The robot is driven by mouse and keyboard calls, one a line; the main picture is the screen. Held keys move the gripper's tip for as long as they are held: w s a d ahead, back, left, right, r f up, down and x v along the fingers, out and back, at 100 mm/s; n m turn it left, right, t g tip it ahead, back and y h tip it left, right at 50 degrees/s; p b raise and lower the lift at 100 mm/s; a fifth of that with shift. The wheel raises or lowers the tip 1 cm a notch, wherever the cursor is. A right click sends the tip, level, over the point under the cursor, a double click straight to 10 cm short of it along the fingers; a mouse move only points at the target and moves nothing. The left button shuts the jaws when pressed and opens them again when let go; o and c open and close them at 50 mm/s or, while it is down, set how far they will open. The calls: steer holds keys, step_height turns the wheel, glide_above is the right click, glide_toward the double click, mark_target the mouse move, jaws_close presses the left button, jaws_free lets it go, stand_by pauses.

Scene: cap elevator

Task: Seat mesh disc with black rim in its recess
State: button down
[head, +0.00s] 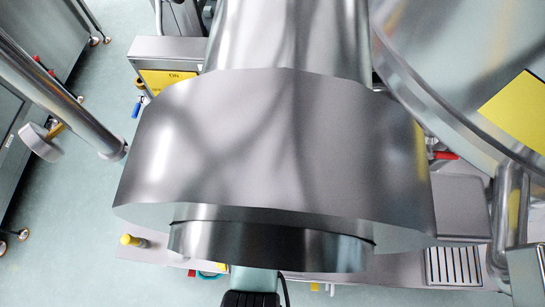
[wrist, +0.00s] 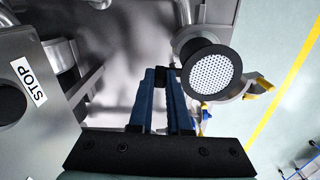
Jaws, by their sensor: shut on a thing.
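The mesh disc with black rim (wrist: 212,73) shows in the wrist view, right of centre, its white perforated face turned toward the camera. My gripper (wrist: 167,74) has blue fingers and is shut on the disc at the left side of its rim. The exact contact is small and dark. A round grey metal housing (wrist: 187,36) shows just behind and above the disc. I cannot tell whether the disc touches it, and no recess shows clearly. In the head view a large metal cylinder (head: 275,145) hides the work area, and neither disc nor fingertips show.
A grey panel with a STOP label (wrist: 30,80) stands at the left in the wrist view. Yellow-tipped handles (wrist: 263,84) lie right of the disc. In the head view, a metal bench (head: 350,277) runs below the cylinder. Open floor (head: 70,220) lies at the left.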

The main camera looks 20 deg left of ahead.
steer(key=shift+s+r, duration=0.2)
steer(key=shift+s, duration=0.05)
steer(key=shift+w+f, duration=0.1)
steer(key=shift+f+b, duration=1.3)
steer(key=shift+f, duration=0.55)
steer(key=shift+d+f+b, duration=0.1)
steer(key=shift+f+b, duration=0.25)
steer(key=shift+f, duration=0.15)
steer(key=shift+p, duration=0.8)
stand_by(0.4)
steer(key=shift+f, duration=0.8)
stand_by(3.3)
